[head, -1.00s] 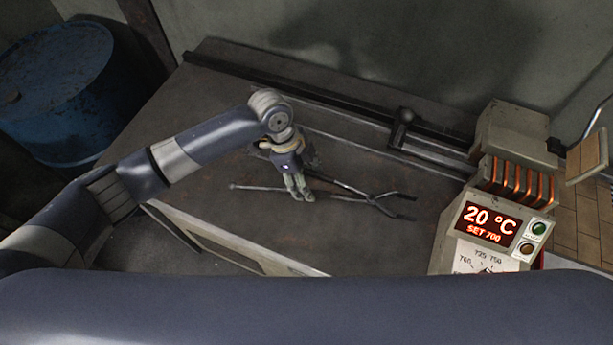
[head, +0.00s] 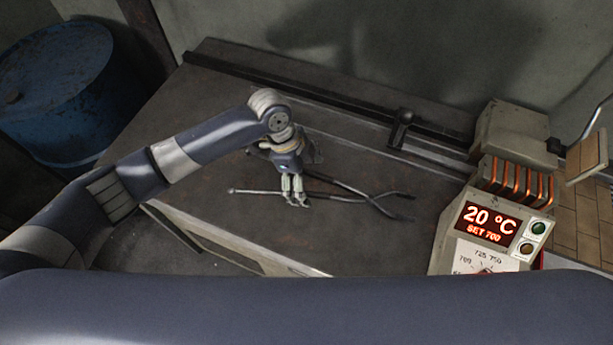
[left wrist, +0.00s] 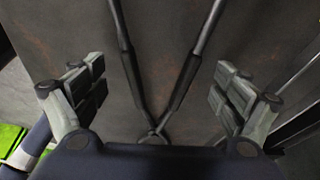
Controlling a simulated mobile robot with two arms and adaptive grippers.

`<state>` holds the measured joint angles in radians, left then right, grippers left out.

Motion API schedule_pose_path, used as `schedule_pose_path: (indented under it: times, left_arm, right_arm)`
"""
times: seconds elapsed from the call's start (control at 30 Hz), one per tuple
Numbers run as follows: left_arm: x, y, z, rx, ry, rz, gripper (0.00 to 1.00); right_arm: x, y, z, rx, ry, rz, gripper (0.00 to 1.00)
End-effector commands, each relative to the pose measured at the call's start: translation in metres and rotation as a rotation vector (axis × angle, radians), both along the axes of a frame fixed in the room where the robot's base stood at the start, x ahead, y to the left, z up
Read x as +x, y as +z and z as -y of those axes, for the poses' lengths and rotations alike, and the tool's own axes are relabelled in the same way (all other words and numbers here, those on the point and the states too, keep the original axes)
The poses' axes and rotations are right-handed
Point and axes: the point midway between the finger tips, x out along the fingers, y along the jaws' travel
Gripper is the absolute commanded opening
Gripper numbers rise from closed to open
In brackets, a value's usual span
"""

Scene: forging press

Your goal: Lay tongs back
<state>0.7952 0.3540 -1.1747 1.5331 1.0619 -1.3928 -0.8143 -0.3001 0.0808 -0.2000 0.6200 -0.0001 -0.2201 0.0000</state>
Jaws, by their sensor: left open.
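The tongs (head: 345,187) lie on the dark table (head: 255,225), with their crossed jaws to the right and their long handles running left. In the left wrist view the two tong handles (left wrist: 183,80) run between my fingers and meet near a pivot at the bottom. My left gripper (head: 295,203) hangs over the handle end in the head view. It is open, and in the left wrist view its fingers (left wrist: 155,90) stand apart on both sides of the tongs, touching neither handle. Whether the tongs touch the palm is hidden. My right gripper is not in view.
A heater box (head: 487,228) with a red 20 °C display and copper coils (head: 515,182) stands at the right of the table. A blue barrel (head: 60,95) stands at the left.

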Motion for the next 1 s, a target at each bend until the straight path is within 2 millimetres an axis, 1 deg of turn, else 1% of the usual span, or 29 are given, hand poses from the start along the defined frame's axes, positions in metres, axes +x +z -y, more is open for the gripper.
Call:
schedule_pose_path:
  times: [0.13, 0.23, 0.37, 0.5, 0.7, 0.83, 1.0]
  left_arm:
    - [0.0, 0.0, -0.001, 0.002, 0.0, -0.002, 0.92]
    - [0.001, 0.008, -0.003, 0.001, 0.001, 0.001, 0.92]
    - [0.003, 0.03, -0.01, 0.001, 0.0, 0.003, 0.92]
    - [0.006, 0.06, -0.018, 0.001, 0.001, 0.004, 0.92]
    - [0.008, 0.096, -0.028, 0.0, 0.001, 0.002, 0.92]
    - [0.008, 0.109, -0.032, 0.001, 0.0, 0.001, 0.92]
    - [0.009, 0.115, -0.034, 0.0, 0.0, 0.0, 0.92]
  right_arm:
    - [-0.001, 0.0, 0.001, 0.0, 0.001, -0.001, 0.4]
    - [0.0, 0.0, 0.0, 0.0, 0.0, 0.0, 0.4]
    - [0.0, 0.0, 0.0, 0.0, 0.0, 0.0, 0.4]
    - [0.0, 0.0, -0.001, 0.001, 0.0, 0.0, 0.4]
    - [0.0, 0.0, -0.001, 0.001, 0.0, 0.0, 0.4]
    - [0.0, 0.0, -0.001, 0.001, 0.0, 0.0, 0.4]
    - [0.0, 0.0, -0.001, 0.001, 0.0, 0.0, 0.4]
